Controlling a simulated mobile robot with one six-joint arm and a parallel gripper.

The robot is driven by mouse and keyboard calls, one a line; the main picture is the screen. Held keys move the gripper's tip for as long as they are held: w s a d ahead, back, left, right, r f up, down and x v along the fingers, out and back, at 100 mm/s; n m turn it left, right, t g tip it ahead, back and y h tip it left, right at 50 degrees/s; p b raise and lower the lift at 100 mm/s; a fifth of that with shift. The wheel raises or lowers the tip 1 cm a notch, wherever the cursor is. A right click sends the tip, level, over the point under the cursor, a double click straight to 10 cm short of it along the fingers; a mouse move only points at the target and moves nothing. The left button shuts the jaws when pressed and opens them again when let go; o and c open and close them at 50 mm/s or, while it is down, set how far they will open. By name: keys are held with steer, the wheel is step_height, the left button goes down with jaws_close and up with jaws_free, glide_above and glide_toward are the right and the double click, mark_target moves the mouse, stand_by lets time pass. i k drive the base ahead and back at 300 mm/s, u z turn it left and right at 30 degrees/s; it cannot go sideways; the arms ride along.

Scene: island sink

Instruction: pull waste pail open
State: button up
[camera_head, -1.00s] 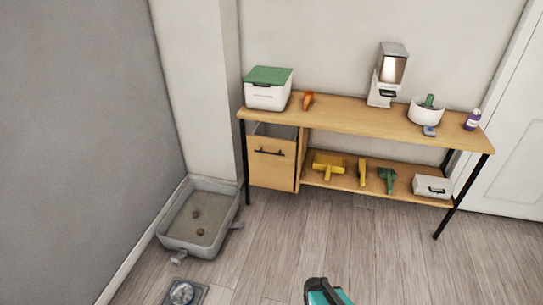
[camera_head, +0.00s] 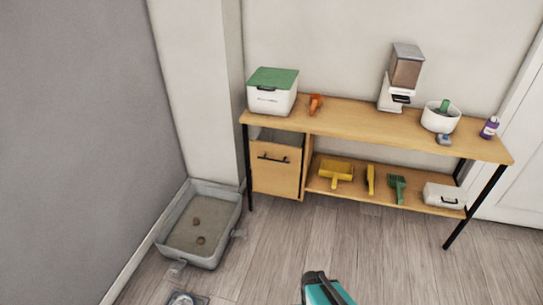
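The waste pail (camera_head: 276,172) is under the left end of a wooden bench. It has a light wood front with a dark horizontal bar handle (camera_head: 273,158) near its top. A grey strip shows between the top of this front and the bench top. I cannot tell from here whether the front stands out from its frame. A teal and black part of my arm shows at the bottom centre, well short of the pail. My gripper's fingers are not in view, and nothing of mine touches the handle.
The bench (camera_head: 365,122) carries a green-lidded box (camera_head: 271,100), a feeder (camera_head: 402,75) and a white bowl (camera_head: 440,121). Yellow and green tools lie on its lower shelf (camera_head: 350,188). A grey litter tray (camera_head: 200,225) stands left of the pail. The floor before the bench is clear.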

mark_target(277, 155)
steer(key=u, duration=0.65)
steer(key=i, duration=0.9)
steer(key=u, duration=0.6)
